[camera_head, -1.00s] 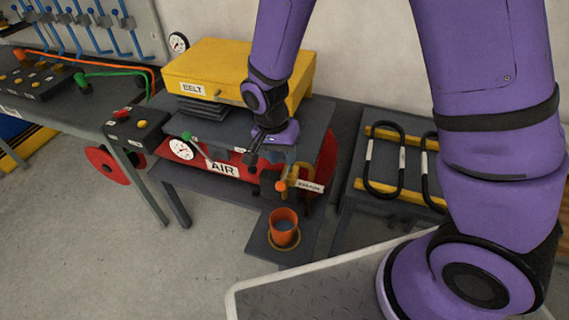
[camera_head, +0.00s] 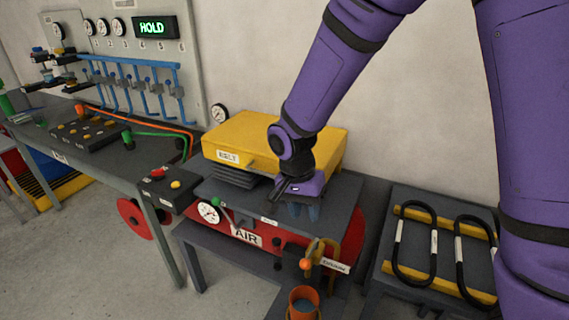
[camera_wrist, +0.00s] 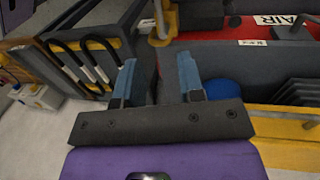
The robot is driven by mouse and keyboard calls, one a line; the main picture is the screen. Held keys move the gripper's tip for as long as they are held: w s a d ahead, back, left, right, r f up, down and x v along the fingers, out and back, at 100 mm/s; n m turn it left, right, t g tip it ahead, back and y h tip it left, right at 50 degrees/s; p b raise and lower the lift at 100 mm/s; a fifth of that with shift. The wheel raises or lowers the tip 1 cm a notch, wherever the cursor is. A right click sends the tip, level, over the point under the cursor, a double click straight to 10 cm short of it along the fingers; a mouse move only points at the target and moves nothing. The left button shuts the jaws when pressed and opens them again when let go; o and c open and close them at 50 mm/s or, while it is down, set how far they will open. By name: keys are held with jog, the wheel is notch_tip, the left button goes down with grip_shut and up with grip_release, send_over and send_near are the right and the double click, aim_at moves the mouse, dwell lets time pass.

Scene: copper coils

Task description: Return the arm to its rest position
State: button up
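My purple arm reaches down from the upper right to the bench with the yellow BELT box in the head view. My gripper (camera_head: 302,208) hangs over the grey bench top, in front of the yellow BELT box (camera_head: 262,138) and above the red AIR tank (camera_head: 272,240). In the wrist view my gripper (camera_wrist: 158,82) shows two blue fingers spread apart with nothing between them. Whether the fingertips touch the bench top cannot be told from the head view.
An orange-tipped valve (camera_head: 306,263) and an orange cup (camera_head: 303,304) are below my gripper. A rack with black coils (camera_head: 418,240) stands at the right. A control box (camera_head: 168,190) and a panel with blue levers (camera_head: 130,80) are at the left.

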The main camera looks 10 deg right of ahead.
jog(key=s+d+r+n+t+y, duration=0.1)
jog(key=s+d+r+n, duration=0.1)
jog(key=d+r, duration=0.5)
jog(key=s+d+r+n+t+y, duration=0.1)
jog(key=s+d+r+t, duration=0.2)
jog(key=r, duration=0.7)
jog(key=s+d+r+n+t, duration=0.1)
jog(key=s+d+r, duration=0.3)
jog(key=s, duration=0.2)
jog(key=s+d+r+n+t, duration=0.1)
jog(key=s+d+r+n, duration=0.1)
jog(key=s+d+r, duration=0.2)
jog(key=shift+s+d+n, duration=0.3)
jog(key=shift+s+d, duration=0.2)
jog(key=shift+s, duration=0.6)
